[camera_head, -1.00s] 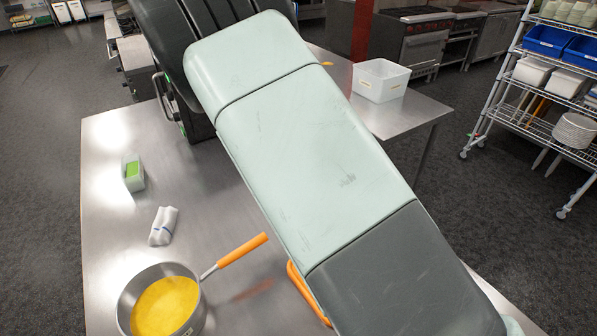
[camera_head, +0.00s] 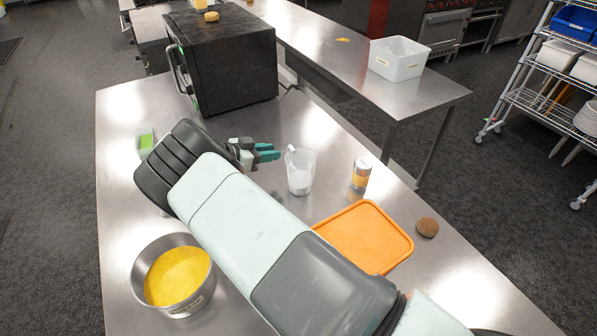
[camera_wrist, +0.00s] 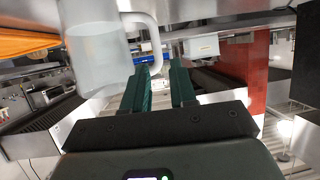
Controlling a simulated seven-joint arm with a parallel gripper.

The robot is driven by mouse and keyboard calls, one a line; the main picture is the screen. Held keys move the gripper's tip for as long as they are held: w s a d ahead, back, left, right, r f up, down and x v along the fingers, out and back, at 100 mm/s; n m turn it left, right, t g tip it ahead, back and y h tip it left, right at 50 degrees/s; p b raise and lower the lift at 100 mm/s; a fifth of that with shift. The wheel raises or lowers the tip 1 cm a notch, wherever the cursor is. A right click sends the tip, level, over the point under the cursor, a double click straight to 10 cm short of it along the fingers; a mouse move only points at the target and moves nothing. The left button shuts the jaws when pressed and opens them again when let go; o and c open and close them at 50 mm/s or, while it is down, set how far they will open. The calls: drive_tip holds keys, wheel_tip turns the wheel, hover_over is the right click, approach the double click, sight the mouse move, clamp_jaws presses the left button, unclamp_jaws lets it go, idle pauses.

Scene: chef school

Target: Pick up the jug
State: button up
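The jug (camera_head: 301,174) is a translucent, whitish vessel standing upright on the steel table, right of my gripper (camera_head: 268,153). Its handle is on the side towards my gripper. In the wrist view the jug (camera_wrist: 98,58) fills the upper left, with its handle (camera_wrist: 155,42) just beyond the fingertips. My gripper (camera_wrist: 163,72) also shows there with its two dark green fingers apart and a gap between them. Nothing is held. Whether the left finger touches the handle I cannot tell.
A small can (camera_head: 361,174) stands right of the jug. An orange lid (camera_head: 368,238) and a brown round item (camera_head: 427,228) lie nearer. A pot with yellow contents (camera_head: 199,296) stands at front left. A black oven (camera_head: 235,65) stands behind. Clear table lies behind the jug.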

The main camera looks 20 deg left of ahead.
drive_tip(key=x, duration=0.5)
drive_tip(key=shift+d, duration=0.2)
drive_tip(key=shift+c, duration=0.3)
clamp_jaws()
